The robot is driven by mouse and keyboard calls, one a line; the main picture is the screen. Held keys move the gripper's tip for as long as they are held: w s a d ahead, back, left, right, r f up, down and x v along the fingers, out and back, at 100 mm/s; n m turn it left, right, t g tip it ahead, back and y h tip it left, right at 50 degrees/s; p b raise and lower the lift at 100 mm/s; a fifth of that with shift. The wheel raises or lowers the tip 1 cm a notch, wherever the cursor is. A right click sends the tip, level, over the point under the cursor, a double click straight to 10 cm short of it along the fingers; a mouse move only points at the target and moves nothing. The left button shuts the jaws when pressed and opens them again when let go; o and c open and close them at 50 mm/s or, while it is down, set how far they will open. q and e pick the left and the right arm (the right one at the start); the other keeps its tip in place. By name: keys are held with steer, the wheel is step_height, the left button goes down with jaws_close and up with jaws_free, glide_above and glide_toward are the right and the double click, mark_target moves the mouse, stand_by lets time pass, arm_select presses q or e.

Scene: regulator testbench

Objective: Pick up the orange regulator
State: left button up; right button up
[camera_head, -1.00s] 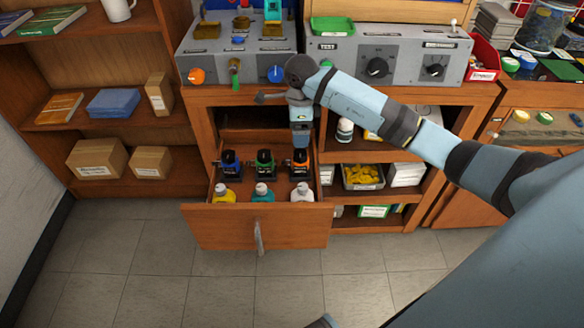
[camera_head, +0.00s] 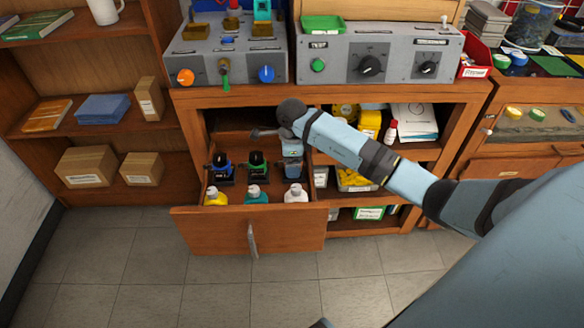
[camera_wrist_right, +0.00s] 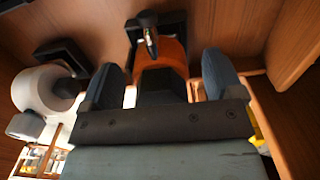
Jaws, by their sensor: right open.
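The orange regulator (camera_wrist_right: 163,78) is in the open drawer (camera_head: 248,228). In the right wrist view it lies between the two fingers of my right gripper (camera_wrist_right: 160,70), which is open, with gaps at its sides. In the head view my right gripper (camera_head: 293,168) reaches down into the right part of the drawer and hides most of the regulator. A blue regulator (camera_head: 220,168) and a green regulator (camera_head: 257,166) stand to its left in the same row. My left gripper is not in view.
Grey control panels (camera_head: 375,62) sit on the bench above. Open shelves hold boxes (camera_head: 87,166) at the left. The floor in front is clear.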

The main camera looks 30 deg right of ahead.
steer(key=c, duration=1.4)
steer(key=shift+o, duration=0.2)
